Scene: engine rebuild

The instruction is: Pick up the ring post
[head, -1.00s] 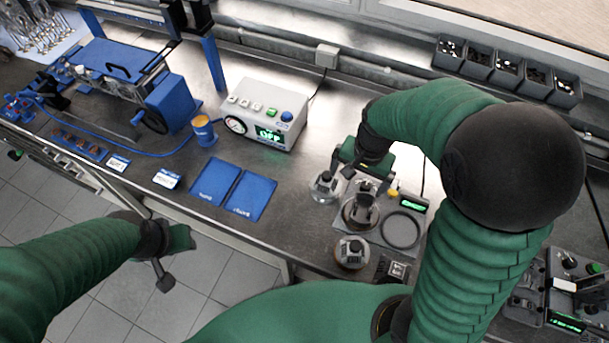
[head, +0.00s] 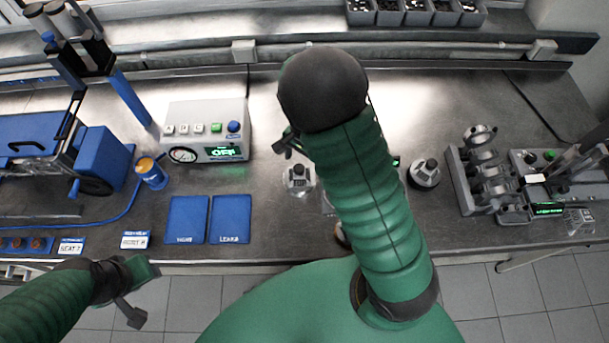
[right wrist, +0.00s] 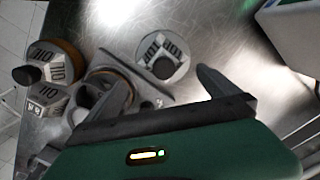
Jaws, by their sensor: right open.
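No readable label names the ring post. A round grey piece with a dark knob (head: 298,178) stands on the bench, just in front of my right gripper (head: 287,143). In the right wrist view a round grey piece with a black knob (right wrist: 163,62) shows beyond my right gripper (right wrist: 165,82), between its spread fingers. Those fingers are open and hold nothing. A similar piece with an orange rim (right wrist: 58,65) is at left in that view. Another knobbed piece (head: 424,173) stands right of my arm. My left gripper (head: 135,292) hangs in front of the bench; its jaw state is unclear.
My right arm hides much of the plate (head: 327,205) and the pieces around it. A control box (head: 207,130) and blue mats (head: 186,219) are at left. A crankshaft stand (head: 485,175) is at right. Bins (head: 415,12) line the back.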

